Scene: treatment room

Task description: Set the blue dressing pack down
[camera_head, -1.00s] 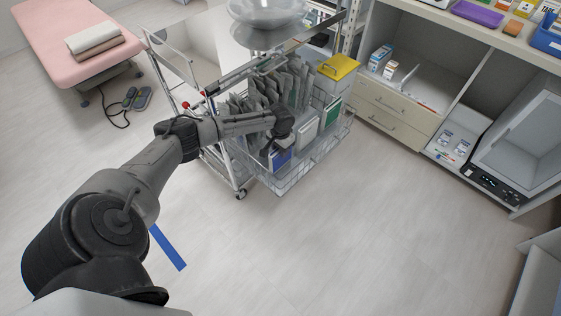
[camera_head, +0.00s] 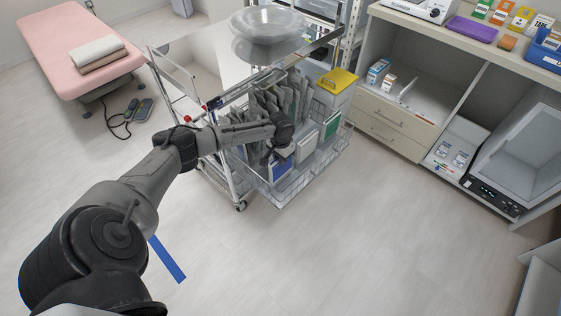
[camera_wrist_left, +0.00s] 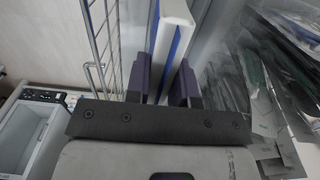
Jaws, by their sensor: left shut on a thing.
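The blue dressing pack (camera_head: 281,171), blue with a white edge, stands upright in the front of the wire basket (camera_head: 290,194) on the trolley's side. My left gripper reaches down over it from the left; in the head view its fingers are mostly hidden. In the left wrist view the white and blue pack (camera_wrist_left: 170,38) stands between the two dark fingers of my left gripper (camera_wrist_left: 163,85), which is shut on it. Whether its lower edge touches the basket floor cannot be told. My right gripper is in neither view.
Grey pouches (camera_head: 268,104) fill the basket's back left. A white pack (camera_head: 306,148) and a green-and-white pack (camera_head: 331,125) stand to the right. A yellow-lidded bin (camera_head: 338,82) is behind them. The trolley carries a clear bowl (camera_head: 268,24).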

